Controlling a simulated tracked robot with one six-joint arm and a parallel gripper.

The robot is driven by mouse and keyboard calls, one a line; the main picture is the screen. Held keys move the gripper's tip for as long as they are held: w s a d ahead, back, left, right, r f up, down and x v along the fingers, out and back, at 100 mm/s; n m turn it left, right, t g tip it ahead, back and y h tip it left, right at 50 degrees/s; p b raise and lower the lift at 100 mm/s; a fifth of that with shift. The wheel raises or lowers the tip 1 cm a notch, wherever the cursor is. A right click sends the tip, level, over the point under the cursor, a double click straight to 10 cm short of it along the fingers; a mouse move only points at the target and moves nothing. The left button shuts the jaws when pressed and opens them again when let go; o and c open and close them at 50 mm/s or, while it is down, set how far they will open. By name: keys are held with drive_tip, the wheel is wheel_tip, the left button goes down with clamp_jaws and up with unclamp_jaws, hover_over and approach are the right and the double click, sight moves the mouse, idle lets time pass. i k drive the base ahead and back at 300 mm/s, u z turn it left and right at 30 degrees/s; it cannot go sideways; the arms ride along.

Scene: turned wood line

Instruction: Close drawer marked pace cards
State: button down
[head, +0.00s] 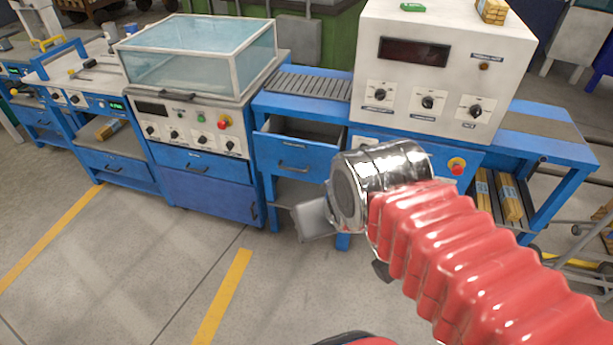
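A blue drawer (282,152) under the grey roller section stands pulled out, with its empty-looking inside showing above its front. It has a dark bar handle and a small label too small to read, so I cannot tell if it says pace cards. My gripper (315,217) is in front of the bench, below and right of the drawer's front in the picture. Only a grey part of it shows past the shiny wrist. I cannot tell whether its fingers are open or shut, and no contact with the drawer shows.
A shut blue drawer (199,166) sits under the glass-covered machine (200,55) on the left. A white control box (440,60) with knobs stands on the right bench. Wood bundles (508,197) lie on the lower shelf. The floor in front, with yellow lines, is clear.

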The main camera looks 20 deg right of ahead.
sight(300, 148)
drive_tip(key=u, duration=0.05)
drive_tip(key=k, duration=0.15)
drive_tip(key=u, duration=0.05)
drive_tip(key=i, duration=0.75)
drive_tip(key=u, duration=0.85)
drive_tip(key=i, duration=0.8)
drive_tip(key=u, duration=0.45)
